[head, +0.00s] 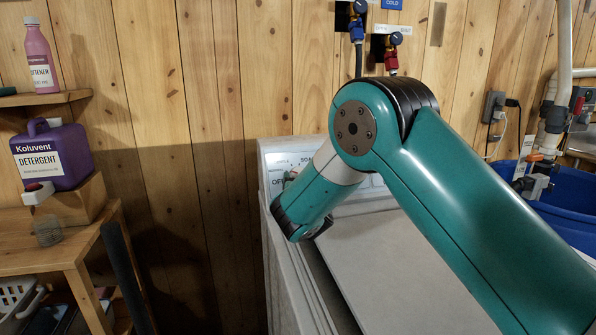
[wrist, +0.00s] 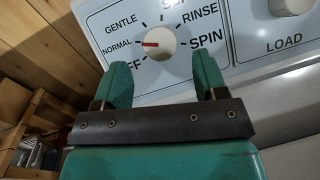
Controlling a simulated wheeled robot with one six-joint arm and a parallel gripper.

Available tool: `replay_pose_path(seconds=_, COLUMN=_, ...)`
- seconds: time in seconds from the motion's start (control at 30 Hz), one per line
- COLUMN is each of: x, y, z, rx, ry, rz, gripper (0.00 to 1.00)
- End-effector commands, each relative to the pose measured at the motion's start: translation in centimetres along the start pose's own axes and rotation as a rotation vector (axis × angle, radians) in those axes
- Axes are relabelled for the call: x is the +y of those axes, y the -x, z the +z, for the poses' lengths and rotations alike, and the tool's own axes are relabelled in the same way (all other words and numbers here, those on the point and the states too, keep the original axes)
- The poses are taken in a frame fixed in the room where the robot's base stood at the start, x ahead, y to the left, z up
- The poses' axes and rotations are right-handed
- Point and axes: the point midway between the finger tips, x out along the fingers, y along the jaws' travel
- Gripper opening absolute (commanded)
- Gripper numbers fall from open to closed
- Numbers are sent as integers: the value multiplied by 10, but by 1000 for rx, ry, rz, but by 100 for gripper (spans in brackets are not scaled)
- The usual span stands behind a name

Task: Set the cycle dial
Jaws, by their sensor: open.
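The cycle dial (wrist: 161,46) is a round white knob on the washer's control panel (wrist: 240,42) in the wrist view. Its red pointer faces left, toward the word NORMAL. GENTLE, RINSE, SPIN and a partly hidden OFF stand around it. My gripper (wrist: 161,62) is open, with its two green fingers below and to either side of the dial. No finger visibly touches the dial. In the head view my arm covers most of the panel (head: 272,158), and the gripper and dial cannot be made out clearly.
A LOAD knob (wrist: 291,4) sits right of the cycle dial. The washer's pale lid (head: 400,255) lies under my arm. At left, a wooden shelf unit (head: 60,250) holds a purple detergent jug (head: 50,170). A blue tub (head: 560,205) stands at right. Taps (head: 392,50) are on the wall.

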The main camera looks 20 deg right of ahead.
Motion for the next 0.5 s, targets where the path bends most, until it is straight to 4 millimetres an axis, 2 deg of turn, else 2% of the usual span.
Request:
replay_pose_path(seconds=0.1, x=-1, y=-19, z=1, rx=-1, ry=-1, rz=-2, gripper=66)
replay_pose_path(seconds=0.2, x=0, y=-29, z=1, rx=0, ry=-1, rz=-1, gripper=66)
replay_pose_path(seconds=0.5, x=0, y=-36, z=0, rx=1, ry=0, rz=0, gripper=66)
